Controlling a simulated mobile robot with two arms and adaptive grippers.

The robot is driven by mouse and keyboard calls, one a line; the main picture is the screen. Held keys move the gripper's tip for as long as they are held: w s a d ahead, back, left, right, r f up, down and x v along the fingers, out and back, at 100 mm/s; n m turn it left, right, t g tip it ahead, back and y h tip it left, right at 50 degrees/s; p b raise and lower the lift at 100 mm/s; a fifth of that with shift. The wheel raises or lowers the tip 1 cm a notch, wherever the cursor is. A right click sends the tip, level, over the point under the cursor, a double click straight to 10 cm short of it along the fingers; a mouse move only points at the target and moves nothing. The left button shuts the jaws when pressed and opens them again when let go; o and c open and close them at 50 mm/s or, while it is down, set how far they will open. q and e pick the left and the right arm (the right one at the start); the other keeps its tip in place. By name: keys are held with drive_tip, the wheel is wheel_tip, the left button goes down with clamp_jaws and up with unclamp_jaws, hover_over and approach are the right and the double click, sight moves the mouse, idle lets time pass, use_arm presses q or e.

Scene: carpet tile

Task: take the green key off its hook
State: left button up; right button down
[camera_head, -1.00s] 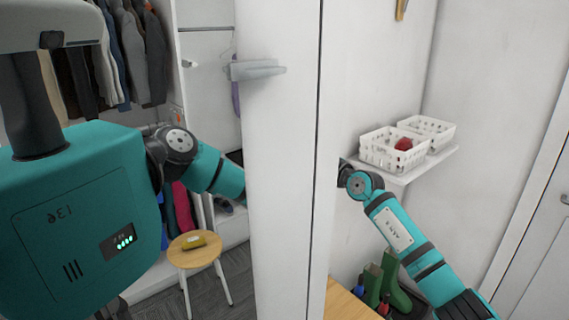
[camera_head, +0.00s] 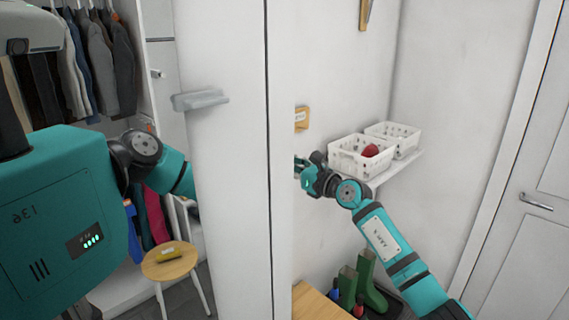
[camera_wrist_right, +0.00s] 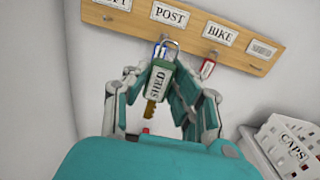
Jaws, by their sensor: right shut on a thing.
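The green key tag (camera_wrist_right: 161,76), labelled SHED, has a metal loop at its top and a brass key below. My right gripper (camera_wrist_right: 158,88) is shut on it, a finger on each side. The loop overlaps the lower edge of the wooden key board (camera_wrist_right: 188,28), near the POST label. I cannot tell whether it still bears on a hook. In the head view, the end of the board (camera_head: 301,119) and part of my right gripper (camera_head: 303,172) show past the white panel. My left arm passes behind that panel, which hides its gripper.
White baskets (camera_head: 362,158) stand on a shelf to the right. The tall white panel (camera_head: 232,200) stands between my arms. A stool (camera_head: 170,262) stands left.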

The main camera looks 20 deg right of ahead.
use_arm(q)
drive_tip(key=shift+d+r+p, duration=0.2)
drive_tip(key=shift+r+p, duration=0.4)
drive_tip(key=shift+r, duration=0.1)
use_arm(e)
drive_tip(key=shift+v, duration=2.4)
drive_tip(key=shift+s+r, duration=0.1)
